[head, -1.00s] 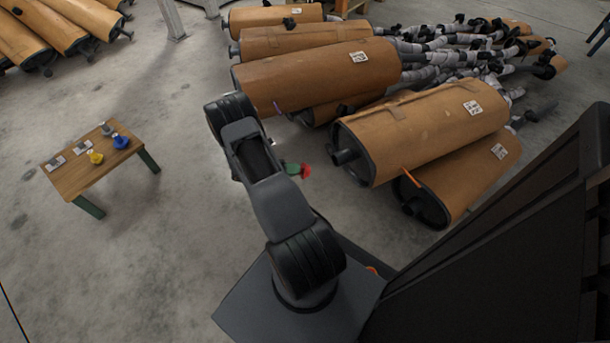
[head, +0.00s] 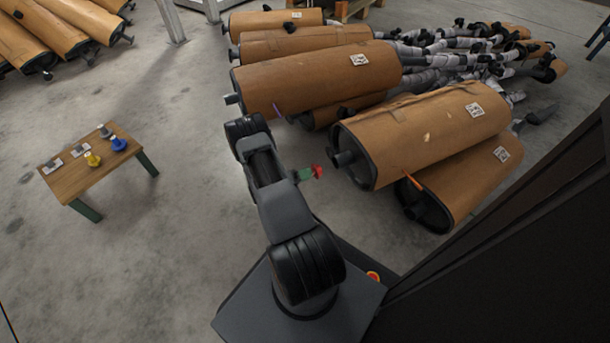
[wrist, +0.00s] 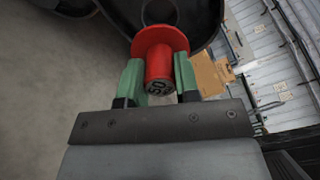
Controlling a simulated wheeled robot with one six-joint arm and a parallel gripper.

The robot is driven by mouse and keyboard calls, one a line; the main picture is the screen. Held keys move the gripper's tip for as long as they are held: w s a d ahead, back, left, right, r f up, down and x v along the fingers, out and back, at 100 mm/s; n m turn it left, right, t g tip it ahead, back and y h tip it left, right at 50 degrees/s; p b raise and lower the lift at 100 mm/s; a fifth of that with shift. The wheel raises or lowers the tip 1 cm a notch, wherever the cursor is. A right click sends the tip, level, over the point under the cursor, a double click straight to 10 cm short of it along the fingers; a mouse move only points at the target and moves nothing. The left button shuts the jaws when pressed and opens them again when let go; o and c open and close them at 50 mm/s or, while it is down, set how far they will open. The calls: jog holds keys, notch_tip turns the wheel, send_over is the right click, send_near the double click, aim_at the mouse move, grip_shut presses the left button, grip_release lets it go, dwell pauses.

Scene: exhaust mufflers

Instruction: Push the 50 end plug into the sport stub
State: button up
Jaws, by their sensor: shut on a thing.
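The red 50 end plug (wrist: 158,62) has a wide flange and "50" on its near end. My gripper (wrist: 158,82) has green fingers and is shut on the plug's shaft. In the head view the plug (head: 318,171) points right from my gripper (head: 306,174), left of a large wrapped muffler (head: 425,135). That muffler's dark end has a black stub (head: 343,158) sticking out, a short gap from the plug. In the wrist view a dark round end with a ring-like opening (wrist: 160,12) lies beyond the flange. I cannot read which stub is the sport one.
Other wrapped mufflers lie around it, one (head: 450,190) in front with an orange strip and one (head: 318,78) behind. A small wooden table (head: 85,180) at left holds yellow, blue and grey plugs. Open floor lies between. A dark panel (head: 500,250) stands at right.

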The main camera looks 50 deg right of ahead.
aim_at(318, 169)
jog(key=shift+x, duration=2.65)
jog(key=shift+b+x, duration=0.65)
jog(key=shift+x, duration=0.8)
jog(key=o, duration=1)
jog(key=shift+s+r, duration=0.1)
jog(key=shift+c, duration=0.2)
jog(key=p+v, duration=0.3)
jog(key=v, duration=1)
jog(key=shift+w+a+p, duration=0.25)
jog(key=shift+a+p, duration=0.05)
jog(key=shift+a, duration=0.05)
